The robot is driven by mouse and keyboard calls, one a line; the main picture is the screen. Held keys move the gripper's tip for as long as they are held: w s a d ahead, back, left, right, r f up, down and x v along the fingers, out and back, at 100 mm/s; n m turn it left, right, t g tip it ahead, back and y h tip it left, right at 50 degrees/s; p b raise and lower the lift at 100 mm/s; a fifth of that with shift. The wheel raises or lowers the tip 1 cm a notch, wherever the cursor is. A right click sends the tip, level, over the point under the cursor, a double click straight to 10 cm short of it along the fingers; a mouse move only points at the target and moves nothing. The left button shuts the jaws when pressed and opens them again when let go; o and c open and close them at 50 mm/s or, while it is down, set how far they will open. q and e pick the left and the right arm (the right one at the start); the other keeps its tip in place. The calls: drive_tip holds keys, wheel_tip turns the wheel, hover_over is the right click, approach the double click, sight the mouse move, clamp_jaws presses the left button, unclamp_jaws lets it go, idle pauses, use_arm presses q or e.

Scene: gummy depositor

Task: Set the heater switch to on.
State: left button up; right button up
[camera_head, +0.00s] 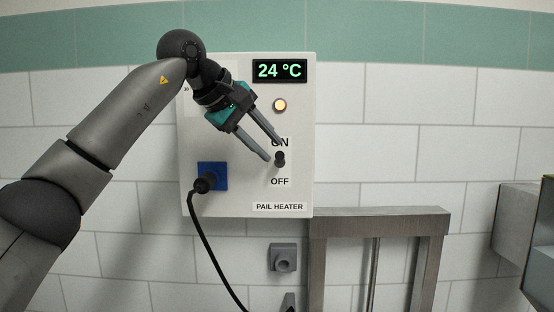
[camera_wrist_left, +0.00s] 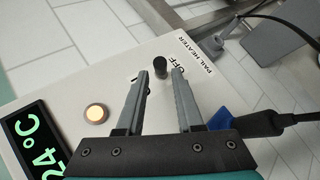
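The heater switch (camera_head: 280,159) is a small black knob on the white pail heater box (camera_head: 240,200), between the ON label above and the OFF label below. I cannot tell clearly which way it is tilted. My left gripper (camera_head: 273,151) comes from the upper left, open, with its fingertips close to the switch. In the left wrist view the switch (camera_wrist_left: 159,67) shows between and just beyond the fingertips of the left gripper (camera_wrist_left: 166,70). Whether a finger touches it I cannot tell. One finger partly covers the ON label. My right gripper is not in view.
The display (camera_head: 279,71) reads 24 °C, above a pale amber lamp (camera_head: 280,105). A blue socket (camera_head: 212,176) with a black plug and hanging cable is at the box's lower left. A grey metal frame (camera_head: 380,222) stands at the lower right.

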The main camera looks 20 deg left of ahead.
use_arm(q)
drive_tip(key=v, duration=1)
drive_tip(key=shift+s+r+b, duration=0.2)
drive_tip(key=shift+r+b, duration=0.05)
drive_tip(key=shift+b, duration=0.15)
drive_tip(key=shift+a, duration=0.1)
